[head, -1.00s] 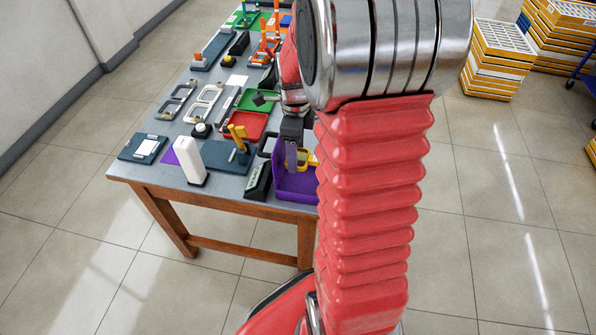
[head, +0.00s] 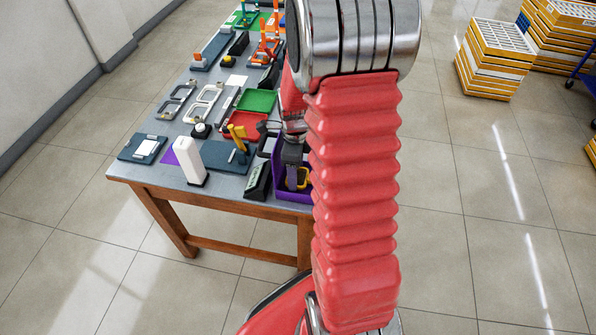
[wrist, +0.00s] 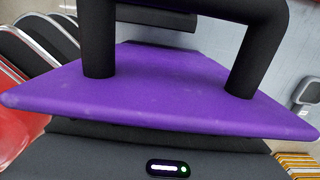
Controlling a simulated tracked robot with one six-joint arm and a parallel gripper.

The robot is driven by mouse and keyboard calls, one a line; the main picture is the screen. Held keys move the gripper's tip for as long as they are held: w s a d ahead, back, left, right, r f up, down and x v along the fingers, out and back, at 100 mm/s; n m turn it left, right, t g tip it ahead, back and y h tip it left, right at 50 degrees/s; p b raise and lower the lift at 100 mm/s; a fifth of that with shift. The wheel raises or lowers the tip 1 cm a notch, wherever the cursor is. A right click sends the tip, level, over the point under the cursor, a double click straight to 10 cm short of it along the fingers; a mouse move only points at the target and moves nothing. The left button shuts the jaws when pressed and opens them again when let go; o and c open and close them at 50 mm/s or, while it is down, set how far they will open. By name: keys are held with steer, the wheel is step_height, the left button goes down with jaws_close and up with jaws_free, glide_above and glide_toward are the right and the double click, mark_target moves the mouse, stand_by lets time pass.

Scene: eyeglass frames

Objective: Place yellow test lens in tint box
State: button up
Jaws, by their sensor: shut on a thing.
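A yellow lens (head: 304,181) shows low in the purple box (head: 296,196) at the table's near right corner. My gripper (head: 292,178) reaches down into this box from above and is shut on the yellow lens. Whether the lens touches the box floor I cannot tell. My red arm hides the right side of the box. In the wrist view a broad purple surface (wrist: 170,88) fills the middle, with dark bars across it. The fingertips and the lens cannot be made out there.
A red tray (head: 247,125) and a green tray (head: 257,101) lie behind. Stacked yellow-and-white crates (head: 495,58) stand on the floor at right.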

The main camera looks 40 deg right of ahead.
steer(key=shift+f, duration=0.35)
steer(key=o, duration=0.9)
steer(key=shift+f, duration=0.1)
steer(key=shift+c, duration=0.2)
step_height(320, 180, up, 12)
stand_by(0.5)
